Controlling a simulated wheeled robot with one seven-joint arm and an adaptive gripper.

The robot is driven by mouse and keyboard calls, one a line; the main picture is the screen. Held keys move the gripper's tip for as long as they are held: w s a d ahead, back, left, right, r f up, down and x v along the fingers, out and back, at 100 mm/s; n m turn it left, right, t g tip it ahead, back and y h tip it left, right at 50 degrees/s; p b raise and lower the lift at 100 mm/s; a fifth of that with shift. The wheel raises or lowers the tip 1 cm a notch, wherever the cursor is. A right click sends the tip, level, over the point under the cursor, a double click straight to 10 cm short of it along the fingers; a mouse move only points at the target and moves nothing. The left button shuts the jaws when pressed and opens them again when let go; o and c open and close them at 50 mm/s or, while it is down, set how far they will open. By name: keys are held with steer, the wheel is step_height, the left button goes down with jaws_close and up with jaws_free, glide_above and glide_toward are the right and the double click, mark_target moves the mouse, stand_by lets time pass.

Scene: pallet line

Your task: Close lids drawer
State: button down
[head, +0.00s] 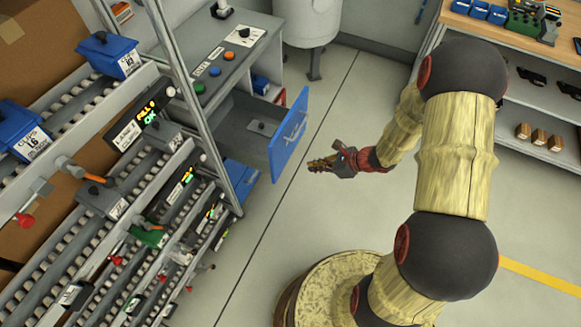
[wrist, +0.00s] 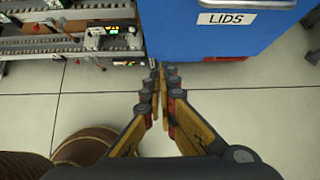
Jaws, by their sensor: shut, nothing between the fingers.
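The lids drawer (head: 289,136) has a blue front and stands pulled out from the grey workstation in the head view. Its inside shows behind the front, with a small dark item in it. In the wrist view the blue drawer front (wrist: 205,36) fills the upper right, with a white label reading LIDS. My gripper (head: 316,165) is shut and empty, to the right of the drawer front and apart from it in the head view. In the wrist view the shut fingertips (wrist: 163,72) are close to the drawer's lower left edge; I cannot tell the exact gap.
A roller rack (head: 100,190) with blue bins and lit displays stands on the left, near the drawer. A grey workstation top (head: 225,60) with coloured buttons is above the drawer. A wooden-topped bench (head: 500,32) is at the upper right. The floor around my gripper is clear.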

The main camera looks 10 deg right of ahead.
steer(key=b, duration=0.3)
glide_toward(278, 168)
step_height(278, 168, down, 3)
steer(key=shift+w+a+b, duration=0.7)
steer(key=shift+w+a, duration=0.2)
steer(key=shift+a, duration=0.35)
steer(key=w+a+b, duration=0.1)
steer(key=w+a, duration=0.6)
steer(key=a, duration=0.3)
steer(key=w+a, duration=0.8)
steer(key=a, duration=0.3)
steer(key=shift+w+b, duration=0.3)
steer(key=shift+b, duration=0.05)
steer(key=shift+a+r, duration=0.1)
steer(key=shift+a, duration=0.1)
